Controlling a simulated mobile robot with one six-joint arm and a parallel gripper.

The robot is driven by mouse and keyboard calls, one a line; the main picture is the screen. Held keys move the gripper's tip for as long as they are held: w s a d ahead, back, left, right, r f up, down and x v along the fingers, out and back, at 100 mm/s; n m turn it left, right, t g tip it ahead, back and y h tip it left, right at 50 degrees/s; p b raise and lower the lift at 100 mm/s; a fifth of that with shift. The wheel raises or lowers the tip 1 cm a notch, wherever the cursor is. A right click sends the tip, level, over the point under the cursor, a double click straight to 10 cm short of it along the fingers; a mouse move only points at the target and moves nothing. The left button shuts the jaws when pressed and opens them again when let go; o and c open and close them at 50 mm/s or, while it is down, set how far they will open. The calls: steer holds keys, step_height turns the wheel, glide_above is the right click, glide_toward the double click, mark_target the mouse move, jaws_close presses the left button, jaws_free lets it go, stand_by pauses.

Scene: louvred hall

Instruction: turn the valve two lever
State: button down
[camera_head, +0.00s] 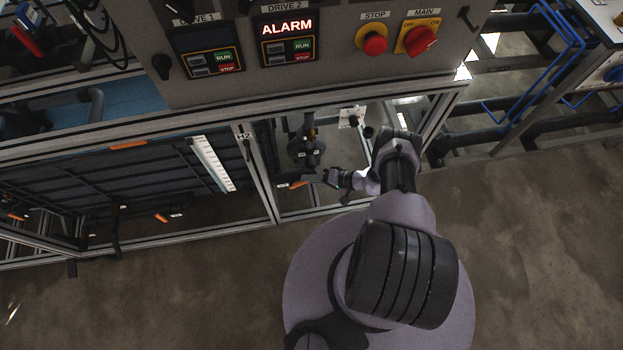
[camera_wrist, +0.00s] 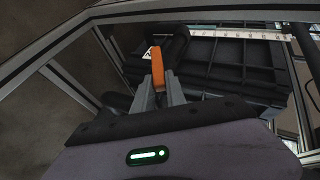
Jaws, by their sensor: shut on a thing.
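An orange lever (camera_head: 298,184) shows inside the frame opening below the control panel. In the wrist view the orange lever (camera_wrist: 158,68) sticks up from between my two grey fingers. My gripper (camera_head: 320,178) reaches into the opening from the right, with its tip at the lever. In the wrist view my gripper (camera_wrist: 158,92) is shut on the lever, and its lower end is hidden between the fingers. A small white label shows beside the lever, but I cannot read it.
The control panel (camera_head: 330,60) has a lit ALARM display, a red stop button (camera_head: 375,43) and a red main switch (camera_head: 422,40). Metal frame bars (camera_head: 262,175) border the opening. Other orange handles (camera_head: 162,217) lie to the left. The floor (camera_head: 150,300) in front is clear.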

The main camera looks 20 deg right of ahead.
steer(key=shift+a, duration=0.1)
steer(key=c, duration=1.4)
jaws_free()
steer(key=shift+o, duration=0.2)
steer(key=p+v, duration=0.4)
steer(key=v, duration=1.3)
steer(key=shift+d+p, duration=0.2)
steer(key=shift+p, duration=0.2)
steer(key=shift+r, duration=0.1)
